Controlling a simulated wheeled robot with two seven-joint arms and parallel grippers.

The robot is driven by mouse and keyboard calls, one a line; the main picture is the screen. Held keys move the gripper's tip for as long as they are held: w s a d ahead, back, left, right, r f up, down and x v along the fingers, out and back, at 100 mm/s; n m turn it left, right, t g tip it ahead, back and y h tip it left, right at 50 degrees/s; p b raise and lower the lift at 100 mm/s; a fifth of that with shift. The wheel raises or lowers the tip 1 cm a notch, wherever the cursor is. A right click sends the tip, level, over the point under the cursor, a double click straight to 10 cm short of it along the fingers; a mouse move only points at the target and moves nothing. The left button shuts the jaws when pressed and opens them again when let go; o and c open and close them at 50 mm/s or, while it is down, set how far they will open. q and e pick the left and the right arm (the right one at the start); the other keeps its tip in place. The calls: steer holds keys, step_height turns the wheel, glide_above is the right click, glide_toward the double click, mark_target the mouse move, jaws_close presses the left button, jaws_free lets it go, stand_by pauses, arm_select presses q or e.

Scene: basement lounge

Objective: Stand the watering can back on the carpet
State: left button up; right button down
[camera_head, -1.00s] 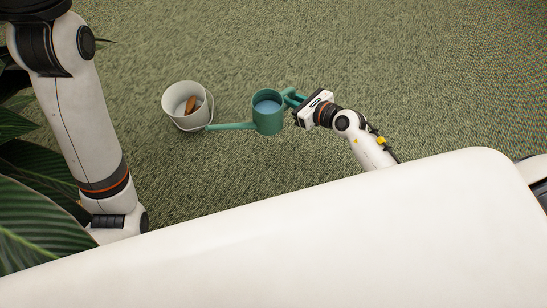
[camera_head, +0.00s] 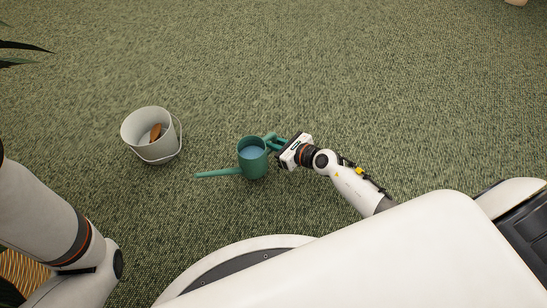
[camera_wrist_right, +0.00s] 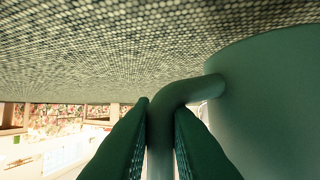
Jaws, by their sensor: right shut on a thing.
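The green watering can (camera_head: 253,168) is upright or close to it in the head view, with bluish water inside. Its spout (camera_head: 215,174) points left and its handle (camera_head: 272,139) is on the right. My right gripper (camera_head: 284,150) is shut on the handle. In the right wrist view the handle (camera_wrist_right: 163,115) passes between the two fingers (camera_wrist_right: 160,118), and the can's body (camera_wrist_right: 268,100) fills the right side. I cannot tell whether the can's base touches the carpet (camera_head: 330,70). My left arm shows at the lower left, but its gripper is out of view.
A pale bucket (camera_head: 137,138) with a brown object (camera_head: 156,131) in it stands left of the can, apart from the spout. Plant leaves (camera_head: 20,46) reach in at the left edge. The carpet behind the can is clear.

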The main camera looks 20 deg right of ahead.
steer(key=shift+f+b, duration=1.85)
steer(key=shift+f, duration=0.25)
steer(key=shift+r, duration=0.1)
steer(key=c, duration=1.4)
jaws_free()
